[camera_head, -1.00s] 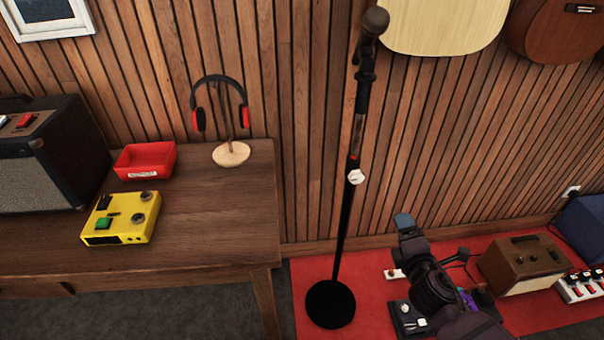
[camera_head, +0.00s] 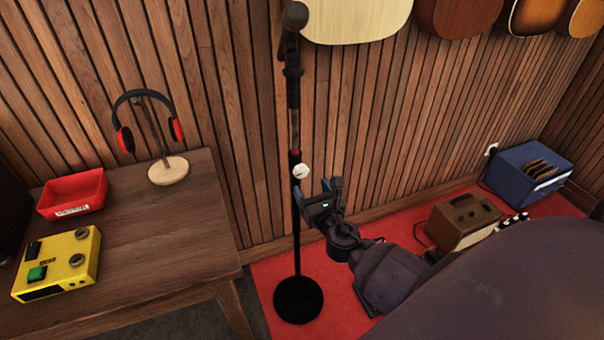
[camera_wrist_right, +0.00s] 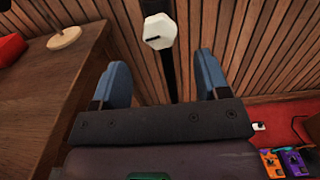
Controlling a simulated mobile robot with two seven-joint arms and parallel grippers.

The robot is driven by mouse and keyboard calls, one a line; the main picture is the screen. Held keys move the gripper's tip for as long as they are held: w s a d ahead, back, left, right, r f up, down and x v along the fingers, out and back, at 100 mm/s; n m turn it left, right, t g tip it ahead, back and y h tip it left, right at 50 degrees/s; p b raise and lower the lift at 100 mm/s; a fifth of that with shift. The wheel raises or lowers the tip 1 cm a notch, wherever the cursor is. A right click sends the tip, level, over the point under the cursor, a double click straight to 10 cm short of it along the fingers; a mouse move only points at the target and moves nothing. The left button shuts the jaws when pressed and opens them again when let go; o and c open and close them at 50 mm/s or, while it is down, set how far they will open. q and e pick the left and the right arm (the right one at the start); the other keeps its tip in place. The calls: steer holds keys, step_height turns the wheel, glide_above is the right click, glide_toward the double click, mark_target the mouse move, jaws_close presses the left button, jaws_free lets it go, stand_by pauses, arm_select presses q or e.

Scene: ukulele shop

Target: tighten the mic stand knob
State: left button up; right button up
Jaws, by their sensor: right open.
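The mic stand (camera_head: 297,225) stands upright on a round black base (camera_head: 298,299), with a microphone (camera_head: 294,16) at its top. Its white knob (camera_head: 301,171) sits partway up the black pole. My right gripper (camera_head: 317,190) is open and empty, just right of and slightly below the knob in the head view. In the right wrist view the white faceted knob (camera_wrist_right: 159,31), with a dark line on its face, shows beyond and between the two blue fingertips (camera_wrist_right: 163,75), apart from them. My left gripper is not in view.
A wooden table (camera_head: 150,240) at left holds a yellow pedal (camera_head: 58,264), a red tray (camera_head: 73,194) and headphones on a stand (camera_head: 168,170). Guitars (camera_head: 357,18) hang on the slatted wall. A brown amp (camera_head: 462,221) and blue crate (camera_head: 527,172) stand at right.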

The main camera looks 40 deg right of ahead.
mark_target(302, 174)
steer(key=x, duration=0.7)
steer(key=shift+s, duration=0.1)
steer(key=shift+a, duration=0.1)
steer(key=c, duration=0.9)
